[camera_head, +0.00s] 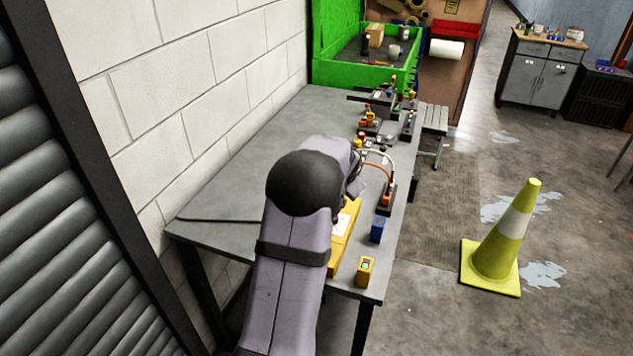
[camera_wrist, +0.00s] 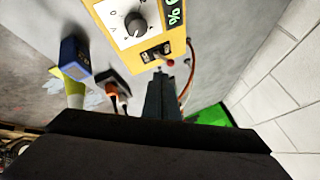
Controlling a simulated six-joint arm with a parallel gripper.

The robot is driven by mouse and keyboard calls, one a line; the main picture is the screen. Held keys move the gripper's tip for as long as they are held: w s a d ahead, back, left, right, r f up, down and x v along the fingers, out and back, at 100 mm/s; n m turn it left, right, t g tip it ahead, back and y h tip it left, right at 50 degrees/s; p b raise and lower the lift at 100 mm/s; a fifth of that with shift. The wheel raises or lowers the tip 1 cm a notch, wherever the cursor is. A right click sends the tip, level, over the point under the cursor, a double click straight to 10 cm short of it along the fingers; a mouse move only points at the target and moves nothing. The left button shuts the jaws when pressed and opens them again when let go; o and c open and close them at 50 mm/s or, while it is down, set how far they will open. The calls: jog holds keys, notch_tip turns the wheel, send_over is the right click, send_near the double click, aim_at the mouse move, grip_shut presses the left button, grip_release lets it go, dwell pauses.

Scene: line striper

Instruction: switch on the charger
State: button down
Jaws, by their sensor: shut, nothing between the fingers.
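The charger is a yellow box with a white panel (camera_wrist: 111,14), partly hidden behind my arm in the head view (camera_head: 333,262). In the wrist view it shows a dark knob (camera_wrist: 136,23), a green-on-black display (camera_wrist: 175,12) and a dark switch plate (camera_wrist: 156,53) by its edge. A small red part (camera_wrist: 170,62) sits beside the switch. My gripper (camera_wrist: 159,76) is shut and empty, its tips close to the switch plate. I cannot tell whether they touch it. The switch's position is too small to read. My arm hides the gripper in the head view.
A blue box (camera_head: 377,229) and a small yellow box (camera_head: 364,272) stand near the table's (camera_head: 255,140) right edge. Cables and a dark block with an orange part (camera_head: 388,194) lie beyond the charger. A brick wall (camera_head: 200,85) borders the left. A green bin (camera_head: 340,70) stands behind.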

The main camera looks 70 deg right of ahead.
jog(key=w+a+r+b, duration=0.1)
jog(key=w+a+r, duration=0.4)
jog(key=r, duration=0.1)
jog(key=shift+a+r+b, duration=0.15)
jog(key=shift+a+b, duration=0.2)
jog(key=shift+b, duration=0.05)
jog(key=w+a+f+n+y, duration=0.2)
jog(key=w+a+n, duration=0.3)
jog(key=a, duration=0.5)
jog(key=w+a+f+n+t+y, duration=0.1)
jog(key=w+a+f+n, duration=0.1)
jog(key=w+a, duration=0.6)
jog(key=w+a+f+n+y, duration=0.25)
jog(key=w+a+n, duration=0.2)
jog(key=a, duration=0.65)
jog(key=s+a+f+n+g, duration=0.1)
jog(key=s+a+f+n, duration=0.1)
jog(key=a, duration=0.6)
jog(key=s+a+f+n+g+y, duration=0.1)
jog(key=s+a+n, duration=0.3)
jog(key=a, duration=0.5)
jog(key=s+a+f+n+g, duration=0.1)
jog(key=s+a+f+n, duration=0.2)
jog(key=a, duration=0.6)
jog(key=n, duration=0.2)
jog(key=shift+s+a+n+y, duration=0.2)
jog(key=shift+s+n+y, duration=0.15)
